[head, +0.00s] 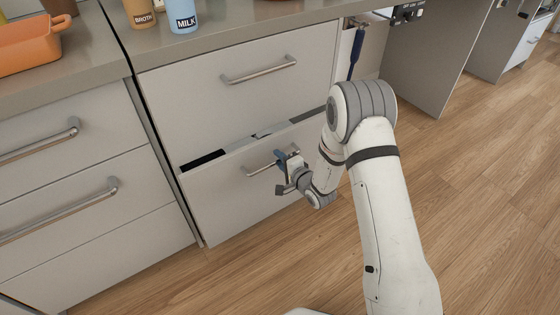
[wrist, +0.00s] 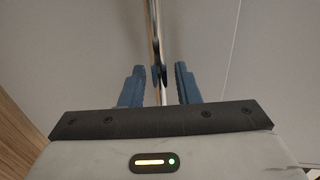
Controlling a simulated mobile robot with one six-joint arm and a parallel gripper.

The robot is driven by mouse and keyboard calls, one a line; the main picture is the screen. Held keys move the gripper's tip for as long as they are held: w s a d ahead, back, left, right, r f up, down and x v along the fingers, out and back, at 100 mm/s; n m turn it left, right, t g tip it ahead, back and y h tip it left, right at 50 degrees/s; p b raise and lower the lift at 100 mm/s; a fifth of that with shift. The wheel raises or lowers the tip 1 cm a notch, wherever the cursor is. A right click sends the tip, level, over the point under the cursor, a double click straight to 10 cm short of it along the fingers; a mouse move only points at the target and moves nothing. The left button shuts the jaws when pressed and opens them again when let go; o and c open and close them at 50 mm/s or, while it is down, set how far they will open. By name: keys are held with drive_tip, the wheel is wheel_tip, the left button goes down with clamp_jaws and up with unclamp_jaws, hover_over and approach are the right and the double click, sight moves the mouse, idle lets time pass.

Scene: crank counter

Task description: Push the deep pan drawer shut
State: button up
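The deep pan drawer (head: 235,195) is the lower, grey-fronted drawer in the middle of the head view. It stands slightly out, with a dark gap along its top edge. Its metal bar handle (head: 262,168) is partly hidden by my gripper (head: 283,172), which is at the right part of the handle. In the wrist view, the two blue fingers of my gripper (wrist: 160,78) are apart. The handle bar (wrist: 156,35) runs between them, with visible space on both sides. Whether a finger touches the drawer front I cannot tell.
The closed upper drawer (head: 230,90) sits directly above. More drawers (head: 80,185) stand at the left. The wooden floor (head: 490,200) at the right is clear.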

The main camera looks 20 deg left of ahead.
clamp_jaws()
idle(0.5)
drive_tip(key=shift+w, duration=0.1)
